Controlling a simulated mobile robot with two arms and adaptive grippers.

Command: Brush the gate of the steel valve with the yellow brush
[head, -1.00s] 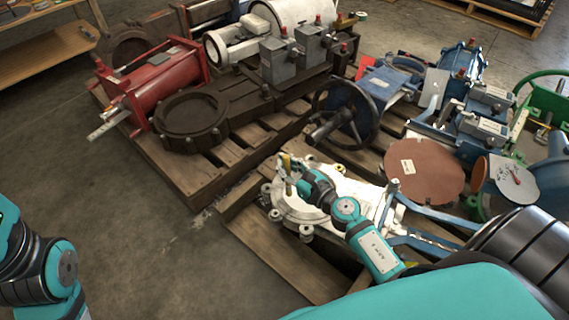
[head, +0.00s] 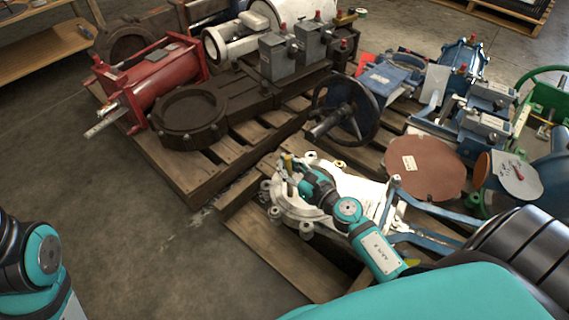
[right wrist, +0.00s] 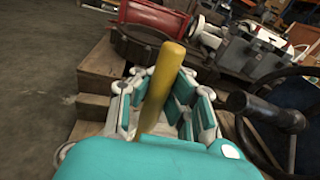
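A pale steel valve (head: 364,193) with a round bolted body lies on the wooden pallet at the centre of the head view. My right gripper (head: 289,168) is over the left part of that round body and hides some of it. In the right wrist view my right gripper (right wrist: 168,108) has its fingers around the yellow brush handle (right wrist: 164,85), which stands up tilted between them. A small part of the yellow brush (head: 287,162) shows in the head view; its bristles are hidden, so I cannot tell whether they touch the gate. My left gripper is out of view.
A dark valve (head: 190,116) and a red cylinder (head: 158,79) sit on the neighbouring pallet. A blue valve with a handwheel (head: 345,110) stands close behind the steel valve. A brown disc (head: 425,167) lies to its right. Open floor is at left.

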